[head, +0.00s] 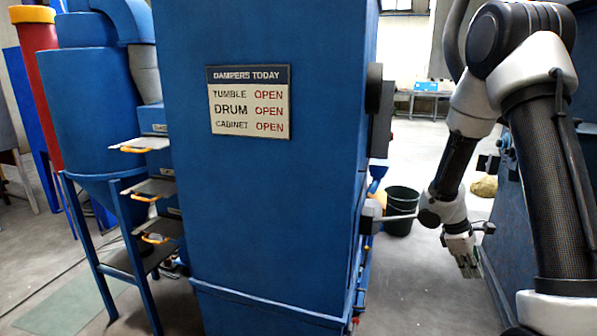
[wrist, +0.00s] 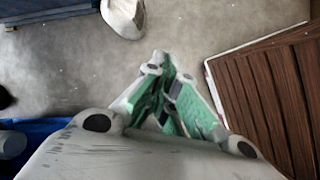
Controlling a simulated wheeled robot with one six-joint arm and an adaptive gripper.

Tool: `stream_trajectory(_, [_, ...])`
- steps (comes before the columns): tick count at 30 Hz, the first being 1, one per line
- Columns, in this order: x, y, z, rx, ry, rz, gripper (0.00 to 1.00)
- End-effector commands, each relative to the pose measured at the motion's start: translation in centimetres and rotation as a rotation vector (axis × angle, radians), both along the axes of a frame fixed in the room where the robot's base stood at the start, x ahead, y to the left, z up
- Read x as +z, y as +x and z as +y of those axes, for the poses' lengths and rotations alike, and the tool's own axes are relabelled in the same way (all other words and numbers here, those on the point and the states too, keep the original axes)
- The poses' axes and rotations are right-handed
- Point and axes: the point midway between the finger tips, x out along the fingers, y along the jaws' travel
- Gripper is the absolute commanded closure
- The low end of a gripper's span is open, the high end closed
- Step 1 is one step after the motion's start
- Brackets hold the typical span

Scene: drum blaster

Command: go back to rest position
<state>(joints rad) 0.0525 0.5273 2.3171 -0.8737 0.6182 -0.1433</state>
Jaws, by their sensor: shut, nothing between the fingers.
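My gripper (head: 470,264) hangs at the end of my arm on the right side of the head view, pointing down. In the wrist view its green-padded fingers (wrist: 164,88) meet at the tips, with nothing between them. Grey floor shows beyond the fingertips.
A tall blue cabinet (head: 265,215) with a damper sign (head: 248,102) fills the middle of the head view. Damper plates with yellow handles (head: 143,150) stick out at its left. A dark bucket (head: 401,209) stands behind my gripper. A brown slatted panel (wrist: 272,90) lies right in the wrist view.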

Motion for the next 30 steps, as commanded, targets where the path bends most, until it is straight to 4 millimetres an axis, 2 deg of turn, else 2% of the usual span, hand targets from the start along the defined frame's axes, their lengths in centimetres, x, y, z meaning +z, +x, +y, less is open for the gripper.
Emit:
stream_trajectory(1, [3.3, -1.6, 0.0, -0.113, -0.008, -0.045, 1.00])
stream_trajectory(3, [6.8, -4.4, 0.4, -0.272, -0.003, -0.093, 1.00])
stream_trajectory(6, [10.9, -8.4, 1.7, -0.473, 0.031, -0.154, 1.00])
stream_trajectory(12, [16.9, -15.2, 5.8, -0.760, 0.178, -0.271, 1.00])
stream_trajectory(15, [19.1, -17.7, 7.9, -0.838, 0.279, -0.338, 1.00])
stream_trajectory(19, [21.8, -19.6, 9.8, -0.871, 0.407, -0.457, 1.00])
stream_trajectory(24, [25.0, -20.7, 10.2, -0.837, 0.489, -0.609, 1.00])
stream_trajectory(30, [26.7, -21.1, 10.2, -0.813, 0.526, -0.683, 1.00])
